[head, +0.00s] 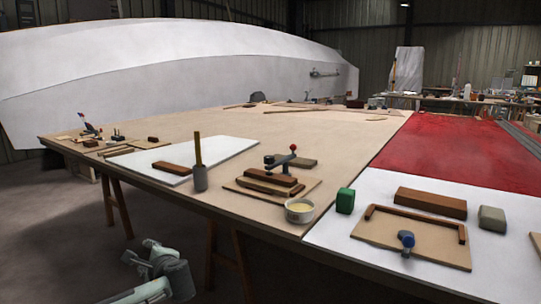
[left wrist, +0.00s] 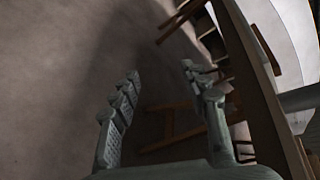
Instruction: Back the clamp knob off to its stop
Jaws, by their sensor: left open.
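A blue knob (head: 406,238) on a short grey stem stands at the front edge of a wooden board (head: 372,233) at the right. A second clamp (head: 281,160) with a red ball (head: 293,147) on its lever stands on another board near the middle. I cannot tell which one is the clamp meant. My left gripper (head: 142,252) is low at the lower left, in front of and below the table edge, far from both. The left wrist view shows its two fingers (left wrist: 160,78) spread with nothing between them. My right gripper is in neither view.
The large table (head: 215,125) carries a cup (head: 300,210), a brush-like upright tool (head: 198,163), a green block (head: 345,200) and brown wood blocks (head: 430,203). Trestle legs (head: 115,203) stand below. A white hull (head: 170,70) lies behind.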

